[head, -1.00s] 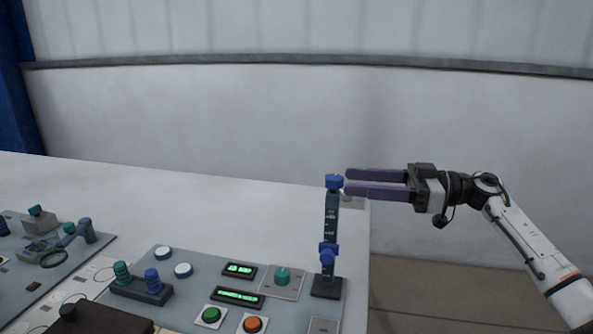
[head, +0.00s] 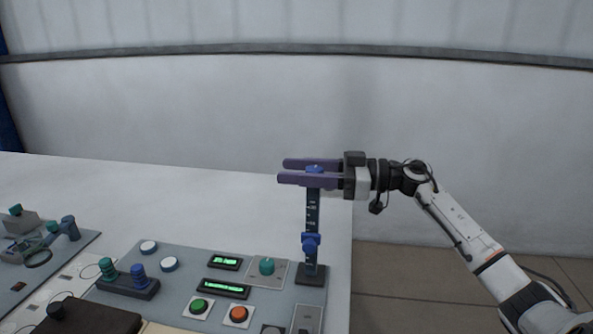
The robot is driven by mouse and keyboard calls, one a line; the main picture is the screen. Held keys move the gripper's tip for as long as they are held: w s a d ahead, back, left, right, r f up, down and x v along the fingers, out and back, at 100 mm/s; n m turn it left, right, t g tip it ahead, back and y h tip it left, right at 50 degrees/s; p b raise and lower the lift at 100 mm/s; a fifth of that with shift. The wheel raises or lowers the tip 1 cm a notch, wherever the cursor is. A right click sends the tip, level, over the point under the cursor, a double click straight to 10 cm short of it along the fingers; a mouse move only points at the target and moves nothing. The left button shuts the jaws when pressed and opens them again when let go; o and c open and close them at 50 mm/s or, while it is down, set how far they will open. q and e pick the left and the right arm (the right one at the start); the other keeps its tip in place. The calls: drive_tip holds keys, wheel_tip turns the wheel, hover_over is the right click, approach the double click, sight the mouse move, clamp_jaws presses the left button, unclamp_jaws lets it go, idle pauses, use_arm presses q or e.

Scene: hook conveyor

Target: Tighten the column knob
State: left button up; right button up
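A dark upright column (head: 312,215) with a marked scale stands on a black base at the right end of the grey panel. A blue knob (head: 315,168) is at its top, and a blue clamp (head: 311,244) sits lower on it. My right gripper (head: 281,171) reaches in from the right at the height of the top knob. Its two purple fingers are apart, one on the far side and one on the near side of the knob. The near finger hides part of the knob, and I see no clear contact. My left gripper is not in view.
The grey panel (head: 125,312) carries a teal knob (head: 267,265), green displays (head: 224,262), a green button (head: 199,306) and an orange button (head: 238,314). Another panel (head: 82,243) lies at the left. The white table (head: 190,200) behind the panels is clear.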

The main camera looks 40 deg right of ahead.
drive_tip(key=c, duration=0.7)
drive_tip(key=shift+c, duration=0.5)
